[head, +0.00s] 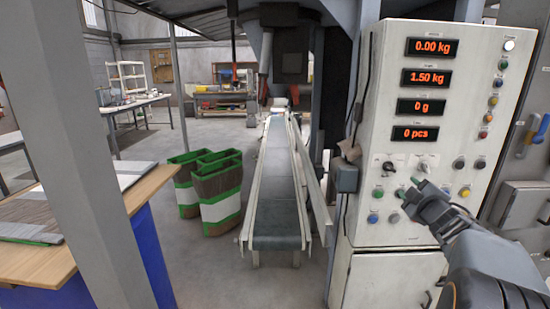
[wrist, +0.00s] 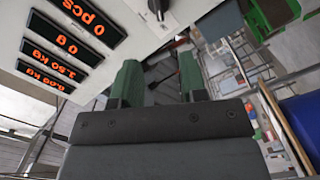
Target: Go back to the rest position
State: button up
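My gripper (head: 408,187) is in front of the lower part of the white control panel (head: 385,120), at the right of the head view. Its dark arm comes in from the lower right. In the wrist view the two green fingers of my gripper (wrist: 159,75) stand apart with nothing between them. The gripper is open and empty. The panel's red displays read 0.00 kg, 1.50 kg, 0 g and 0 pcs. A dark rotary knob (wrist: 160,8) shows beyond the fingers in the wrist view. I cannot tell whether the fingertips touch the panel in the head view.
A conveyor belt (head: 275,185) runs away from me left of the panel. Several green-and-brown bags (head: 218,190) stand on the floor beside it. A wooden-topped table (head: 110,225) and a grey post (head: 85,130) are at the left. Open floor lies behind the bags.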

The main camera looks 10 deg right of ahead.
jog(key=s+d+f+m+g+h, duration=0.4)
jog(key=s+f+m+g+h, duration=0.15)
jog(key=f+m, duration=0.2)
jog(key=s+a+f+m+g+y+p, duration=0.2)
jog(key=s+a+m+g+p, duration=0.15)
jog(key=a+g, duration=0.2)
jog(key=s+a+r+g+y+p, duration=0.1)
jog(key=s+a+y+p, duration=0.1)
jog(key=a, duration=0.7)
jog(key=s+a+r+g+y+p, duration=0.1)
jog(key=s+a+y+p, duration=0.1)
jog(key=s+a, duration=0.3)
jog(key=s+a+r+n+y+p, duration=0.1)
jog(key=s+a+p, duration=0.3)
jog(key=a, duration=0.9)
jog(key=shift+s+r+g+y, duration=0.2)
jog(key=shift+r+g+y, duration=0.25)
jog(key=shift+y, duration=0.4)
jog(key=shift+d, duration=0.15)
